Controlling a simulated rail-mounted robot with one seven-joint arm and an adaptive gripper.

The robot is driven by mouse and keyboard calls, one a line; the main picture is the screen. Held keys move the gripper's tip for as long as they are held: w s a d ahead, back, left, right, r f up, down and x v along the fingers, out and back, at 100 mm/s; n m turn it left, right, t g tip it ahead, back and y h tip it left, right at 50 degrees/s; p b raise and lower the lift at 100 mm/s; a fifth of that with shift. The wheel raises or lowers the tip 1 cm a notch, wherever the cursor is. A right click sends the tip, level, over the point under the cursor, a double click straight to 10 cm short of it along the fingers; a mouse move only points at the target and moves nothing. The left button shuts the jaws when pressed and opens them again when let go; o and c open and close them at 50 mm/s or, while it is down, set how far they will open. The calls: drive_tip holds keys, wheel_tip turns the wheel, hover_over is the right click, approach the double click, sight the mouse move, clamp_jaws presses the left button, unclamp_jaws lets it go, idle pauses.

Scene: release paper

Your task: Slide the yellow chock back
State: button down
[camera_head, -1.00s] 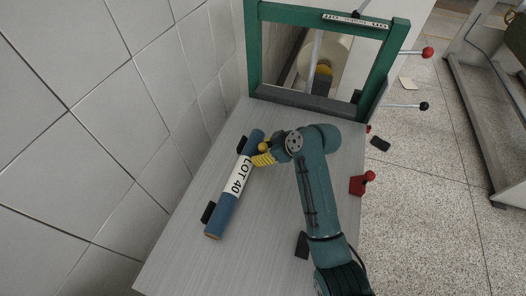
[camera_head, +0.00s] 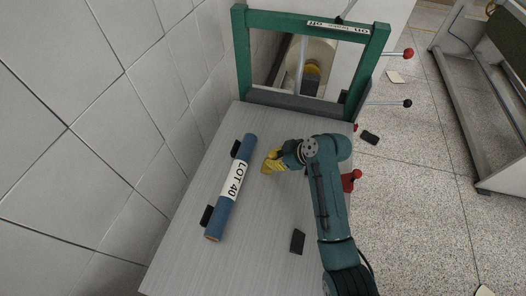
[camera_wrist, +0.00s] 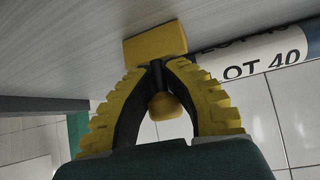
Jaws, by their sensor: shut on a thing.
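The yellow chock (camera_wrist: 155,42) shows in the wrist view as a block at my fingertips, against the grey table surface. A dark stem and a rounded yellow knob (camera_wrist: 165,106) show between my fingers. My gripper (camera_wrist: 157,66) has yellow ribbed fingers, shut on the chock by its stem. In the head view my gripper (camera_head: 268,163) is low over the table, right of the blue roll (camera_head: 222,212) labelled LOT 40, with a gap between them. The chock is hard to tell from the yellow fingers there. The roll lies lengthwise on the table.
Two black blocks (camera_head: 206,216) sit along the roll's left side. Another black block (camera_head: 298,241) lies near my arm. A red fixture (camera_head: 351,180) is at the table's right edge. A green frame (camera_head: 242,60) stands at the far end. Bare table lies between roll and arm.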

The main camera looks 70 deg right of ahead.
drive_tip(key=shift+r, duration=0.1)
drive_tip(key=c, duration=0.8)
unclamp_jaws()
drive_tip(key=shift+s, duration=0.15)
drive_tip(key=v, duration=1.2)
drive_tip(key=shift+a, duration=0.1)
